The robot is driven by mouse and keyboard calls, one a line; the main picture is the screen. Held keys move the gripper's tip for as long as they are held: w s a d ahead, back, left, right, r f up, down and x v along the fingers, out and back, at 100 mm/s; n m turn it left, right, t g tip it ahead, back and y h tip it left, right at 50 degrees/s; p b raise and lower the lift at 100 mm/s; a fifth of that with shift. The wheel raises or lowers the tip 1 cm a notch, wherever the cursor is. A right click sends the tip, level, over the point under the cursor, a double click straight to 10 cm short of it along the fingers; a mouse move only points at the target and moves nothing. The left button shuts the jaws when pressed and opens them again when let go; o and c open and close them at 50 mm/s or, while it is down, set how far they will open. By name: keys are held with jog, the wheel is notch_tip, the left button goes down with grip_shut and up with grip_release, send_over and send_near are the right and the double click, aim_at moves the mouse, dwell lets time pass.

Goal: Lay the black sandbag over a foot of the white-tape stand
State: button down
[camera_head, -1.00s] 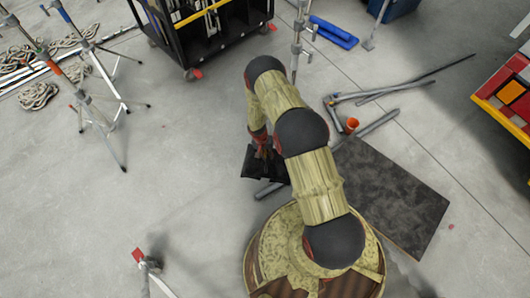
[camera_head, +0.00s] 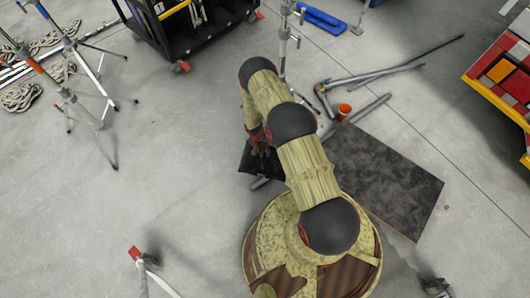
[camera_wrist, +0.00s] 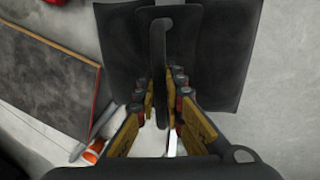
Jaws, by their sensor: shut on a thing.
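The black sandbag (camera_head: 250,159) hangs from my gripper, left of my arm in the head view. In the wrist view the sandbag (camera_wrist: 222,55) spreads as two dark panels with a strap between them. My gripper (camera_wrist: 160,88) is shut on this strap. In the head view my gripper (camera_head: 262,146) is partly hidden by my arm. A silver stand (camera_head: 285,45) rises behind my arm, its foot mostly hidden. Two tripod stands, one with blue tape (camera_head: 46,12) and one with orange-red tape (camera_head: 36,65), are at the left. I cannot clearly make out white tape.
A black cart (camera_head: 185,35) stands at the back. Grey pipes (camera_head: 370,80) and an orange cup (camera_head: 344,110) lie beyond a dark board (camera_head: 385,180) at right. A red-tipped piece (camera_head: 134,252) is at lower left. The floor at left centre is clear.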

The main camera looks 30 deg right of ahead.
jog(key=shift+w+a+f+b+x, duration=0.1)
jog(key=shift+w+a+b+x, duration=0.2)
jog(key=shift+b+x, duration=0.95)
jog(key=shift+w+a+f+b+x, duration=0.2)
jog(key=shift+b+x, duration=0.5)
jog(key=shift+x, duration=1.2)
jog(key=shift+w+a+r+b+x, duration=0.1)
jog(key=shift+w+a+b+x, duration=0.2)
jog(key=shift+b+x, duration=0.95)
jog(key=shift+d+f, duration=0.1)
jog(key=shift+f, duration=0.3)
jog(key=shift+w+a+x, duration=0.15)
jog(key=shift+x, duration=0.85)
jog(key=shift+w+a+x, duration=0.15)
jog(key=shift+x, duration=0.85)
jog(key=c, duration=2.1)
grip_release()
jog(key=shift+f, duration=0.1)
jog(key=shift+c, duration=0.2)
jog(key=o, duration=0.3)
jog(key=shift+s, duration=0.15)
jog(key=shift+f, duration=0.1)
jog(key=v, duration=1.2)
